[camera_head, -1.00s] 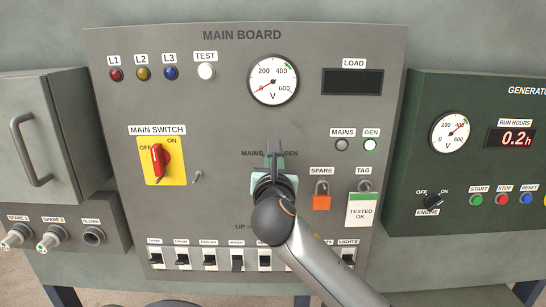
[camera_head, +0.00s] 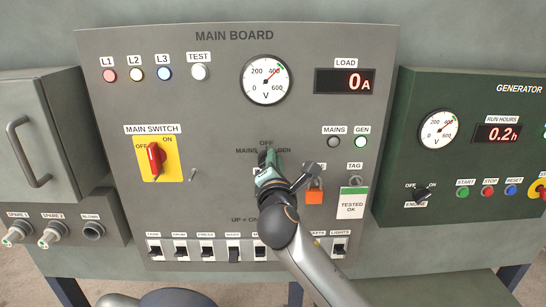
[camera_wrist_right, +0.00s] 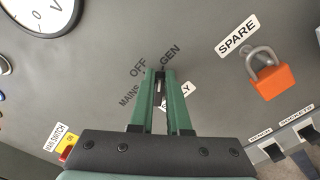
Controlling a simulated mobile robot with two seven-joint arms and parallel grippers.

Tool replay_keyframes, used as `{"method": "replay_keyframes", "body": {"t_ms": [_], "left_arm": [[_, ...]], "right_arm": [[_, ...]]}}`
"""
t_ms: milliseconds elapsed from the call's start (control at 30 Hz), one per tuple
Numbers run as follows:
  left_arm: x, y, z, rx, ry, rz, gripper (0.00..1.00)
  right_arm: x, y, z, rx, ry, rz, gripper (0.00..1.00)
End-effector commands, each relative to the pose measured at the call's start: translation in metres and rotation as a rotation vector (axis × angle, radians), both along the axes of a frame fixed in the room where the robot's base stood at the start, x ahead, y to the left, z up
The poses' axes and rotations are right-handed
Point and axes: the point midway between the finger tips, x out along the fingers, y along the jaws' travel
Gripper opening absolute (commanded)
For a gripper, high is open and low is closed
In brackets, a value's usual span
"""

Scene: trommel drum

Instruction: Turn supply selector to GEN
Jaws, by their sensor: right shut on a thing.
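The supply selector (camera_wrist_right: 158,92) is a dark handle on the grey main board, under the labels MAINS, OFF and GEN. My right gripper (camera_head: 268,158) is shut on it, its green fingers on either side. In the right wrist view the gripper (camera_wrist_right: 160,80) points toward the GEN label (camera_wrist_right: 170,54), with OFF (camera_wrist_right: 138,68) to its left. The fingers hide most of the handle and part of the SUPPLY label. The board's voltmeter (camera_head: 266,80) reads about 400, and the load display (camera_head: 345,81) shows 0A. My left gripper is out of view.
The red main switch (camera_head: 155,158) on its yellow plate is left of the selector. An orange padlock (camera_head: 315,191) and a TESTED OK tag (camera_head: 352,203) hang to the right. A row of breakers (camera_head: 207,247) lies below. The green generator panel (camera_head: 400,160) stands at right.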

Motion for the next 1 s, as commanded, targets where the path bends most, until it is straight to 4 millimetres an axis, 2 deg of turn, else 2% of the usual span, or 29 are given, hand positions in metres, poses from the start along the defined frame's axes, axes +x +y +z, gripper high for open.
{"method": "replay_keyframes", "body": {"t_ms": [333, 833, 867, 1000], "left_arm": [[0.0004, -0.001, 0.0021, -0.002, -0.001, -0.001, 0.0], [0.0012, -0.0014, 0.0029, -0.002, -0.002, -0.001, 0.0], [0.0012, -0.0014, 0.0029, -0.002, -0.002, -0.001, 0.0], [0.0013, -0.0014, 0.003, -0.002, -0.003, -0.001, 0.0]], "right_arm": [[0.0, -0.0015, -0.003, 0.126, 0.001, 0.0, 0.0], [0.0, -0.0017, -0.0036, 0.145, 0.002, 0.0, 0.0], [0.0, -0.0017, -0.0036, 0.145, 0.002, 0.0, 0.16], [0.0, -0.0018, -0.0034, 0.144, 0.002, 0.0, 0.32]]}}
